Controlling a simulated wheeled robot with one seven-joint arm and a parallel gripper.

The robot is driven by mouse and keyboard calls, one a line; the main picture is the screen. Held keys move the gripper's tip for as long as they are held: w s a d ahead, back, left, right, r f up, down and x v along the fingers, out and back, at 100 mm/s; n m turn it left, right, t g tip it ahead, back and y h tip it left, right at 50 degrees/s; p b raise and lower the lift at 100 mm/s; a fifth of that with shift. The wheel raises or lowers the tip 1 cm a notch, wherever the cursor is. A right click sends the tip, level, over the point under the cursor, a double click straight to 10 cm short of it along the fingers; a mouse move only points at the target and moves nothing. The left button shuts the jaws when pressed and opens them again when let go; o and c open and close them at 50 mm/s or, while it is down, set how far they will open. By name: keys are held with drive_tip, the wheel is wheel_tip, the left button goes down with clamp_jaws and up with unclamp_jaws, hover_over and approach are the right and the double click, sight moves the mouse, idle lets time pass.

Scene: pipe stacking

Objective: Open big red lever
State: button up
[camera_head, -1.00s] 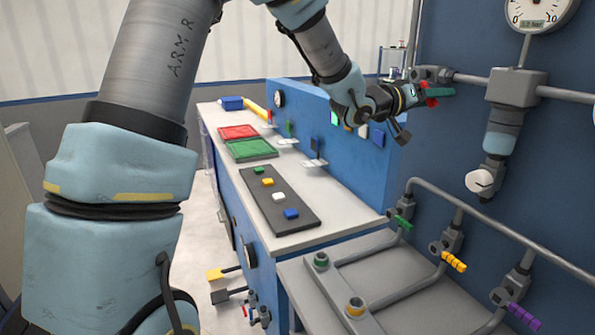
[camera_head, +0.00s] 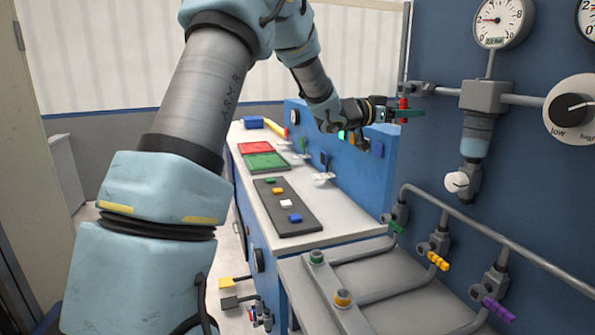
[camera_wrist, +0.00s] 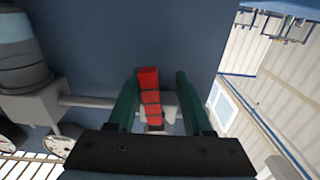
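The big red lever (camera_wrist: 149,92) shows in the wrist view as a segmented red handle between my two green fingers. In the head view a small red part of it (camera_head: 403,103) stands upright by the grey pipe on the blue wall. My gripper (camera_wrist: 157,85) is around the lever, with its fingers apart. The left finger lies close along the lever; whether it touches is unclear. A gap separates the lever from the right finger. In the head view my gripper (camera_head: 408,114) partly hides the lever and its valve.
A pressure gauge (camera_head: 502,20) and a low-high knob (camera_head: 572,108) are on the wall at right. Green (camera_head: 396,227), yellow (camera_head: 438,261) and purple (camera_head: 498,309) handles sit lower on pipes. A workbench with trays (camera_head: 265,161) stands below my arm.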

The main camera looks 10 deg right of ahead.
drive_tip(key=s+a+b, duration=0.1)
drive_tip(key=a+b, duration=0.2)
drive_tip(key=a, duration=0.7)
drive_tip(key=w+a+f+n+t+y+b, duration=0.1)
drive_tip(key=w+a+f+n+t+y, duration=0.1)
drive_tip(key=a+f, duration=0.5)
drive_tip(key=w+a+f+n+t+y+b, duration=0.1)
drive_tip(key=a+f+n+t+y, duration=0.4)
drive_tip(key=a, duration=0.8)
drive_tip(key=shift+w+f+n+y, duration=0.85)
drive_tip(key=shift+f+n+y, duration=0.45)
drive_tip(key=shift+y, duration=1)
